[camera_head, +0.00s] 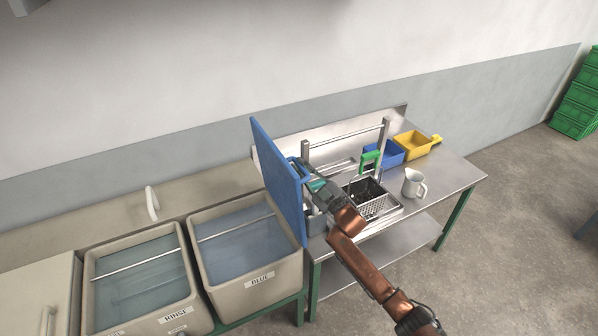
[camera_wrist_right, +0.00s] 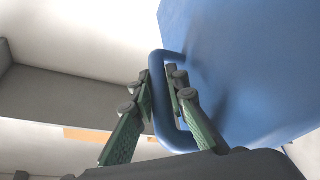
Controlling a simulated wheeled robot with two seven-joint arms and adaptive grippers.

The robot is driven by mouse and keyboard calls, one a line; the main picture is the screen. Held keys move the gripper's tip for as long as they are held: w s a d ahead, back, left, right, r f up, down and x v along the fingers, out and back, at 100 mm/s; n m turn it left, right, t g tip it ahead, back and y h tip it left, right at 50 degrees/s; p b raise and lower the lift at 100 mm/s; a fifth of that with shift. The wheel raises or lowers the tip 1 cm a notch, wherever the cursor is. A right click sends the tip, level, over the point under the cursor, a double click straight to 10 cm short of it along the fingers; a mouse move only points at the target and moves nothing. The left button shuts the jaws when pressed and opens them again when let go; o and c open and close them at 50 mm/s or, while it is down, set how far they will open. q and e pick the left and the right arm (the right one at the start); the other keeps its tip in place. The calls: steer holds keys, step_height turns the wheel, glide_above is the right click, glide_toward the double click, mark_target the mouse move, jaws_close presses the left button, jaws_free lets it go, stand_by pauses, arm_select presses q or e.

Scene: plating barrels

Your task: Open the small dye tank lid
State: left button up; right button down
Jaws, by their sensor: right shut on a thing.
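The blue lid (camera_head: 278,180) stands upright, tilted a little, along the right edge of the beige tank labelled BLUE (camera_head: 262,285). That tank's top is uncovered and blue liquid shows inside. My right gripper (camera_head: 311,180) is at the lid's right face, on its blue bar handle. In the right wrist view, the green-padded fingers (camera_wrist_right: 163,85) are shut on the handle (camera_wrist_right: 158,108), one on each side of the bar, with the lid panel (camera_wrist_right: 235,65) behind it. My left gripper is not in view.
Left of the blue tank is an open tank labelled RINSE (camera_head: 140,278). On the steel table at right are a perforated basket (camera_head: 375,207), a white jug (camera_head: 413,184), a blue bin (camera_head: 388,154) and a yellow bin (camera_head: 412,143).

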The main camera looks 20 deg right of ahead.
steer(key=shift+d, duration=0.2)
steer(key=c, duration=2.2)
jaws_free()
steer(key=shift+f, duration=0.1)
steer(key=v, duration=1.1)
steer(key=shift+s+d, duration=0.15)
steer(key=shift+s, duration=0.25)
